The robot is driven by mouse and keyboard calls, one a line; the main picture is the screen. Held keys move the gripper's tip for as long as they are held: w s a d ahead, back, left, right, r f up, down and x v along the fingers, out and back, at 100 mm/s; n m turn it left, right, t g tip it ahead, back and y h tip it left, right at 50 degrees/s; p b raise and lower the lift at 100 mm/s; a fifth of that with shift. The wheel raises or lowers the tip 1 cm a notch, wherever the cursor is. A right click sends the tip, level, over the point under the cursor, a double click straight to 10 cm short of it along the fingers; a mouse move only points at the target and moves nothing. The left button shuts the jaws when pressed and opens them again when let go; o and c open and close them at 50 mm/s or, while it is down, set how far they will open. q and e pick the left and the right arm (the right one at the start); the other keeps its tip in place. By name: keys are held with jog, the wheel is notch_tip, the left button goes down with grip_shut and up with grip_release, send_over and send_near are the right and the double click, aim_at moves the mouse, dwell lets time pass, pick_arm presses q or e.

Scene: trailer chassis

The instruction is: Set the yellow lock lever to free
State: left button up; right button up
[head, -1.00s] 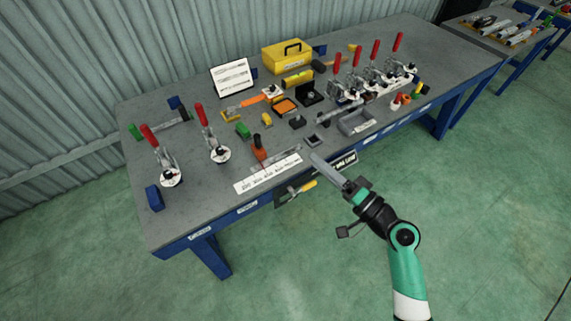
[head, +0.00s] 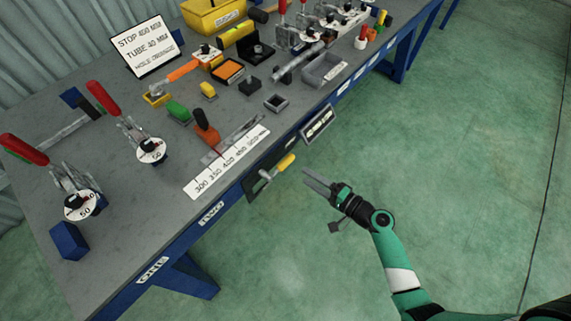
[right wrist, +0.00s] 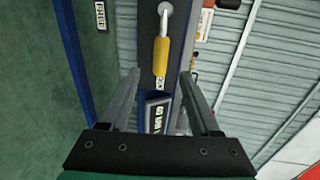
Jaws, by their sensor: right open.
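The lock lever (head: 284,164) has a yellow grip on a grey rod and is mounted on the table's front side. In the head view its grip points up and to the right from the pivot. It also shows in the right wrist view (right wrist: 161,56), hanging from a pale round pivot at the top. My right gripper (head: 306,177) is open and empty, close to the right of the grip. In the right wrist view the open fingers (right wrist: 160,77) line up either side of the grip's lower end, apart from it. My left gripper is not in view.
The blue-edged table (head: 212,214) carries red-handled clamps (head: 130,123), a white ruler strip (head: 225,164), a grey tray (head: 325,70) and a yellow toolbox (head: 212,12). A framed black sign (head: 317,122) is on the front edge beside the lever. The green floor in front is clear.

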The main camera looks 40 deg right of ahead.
aim_at(288, 165)
jog(key=w, duration=0.3)
jog(key=w+f+b, duration=0.1)
jog(key=w, duration=0.2)
jog(key=w+b, duration=0.1)
jog(key=w, duration=0.3)
jog(key=shift+w+a+f, duration=0.1)
jog(key=shift+a+f, duration=0.15)
jog(key=shift+a, duration=0.1)
jog(key=shift+c, duration=0.2)
grip_shut()
dwell(0.5)
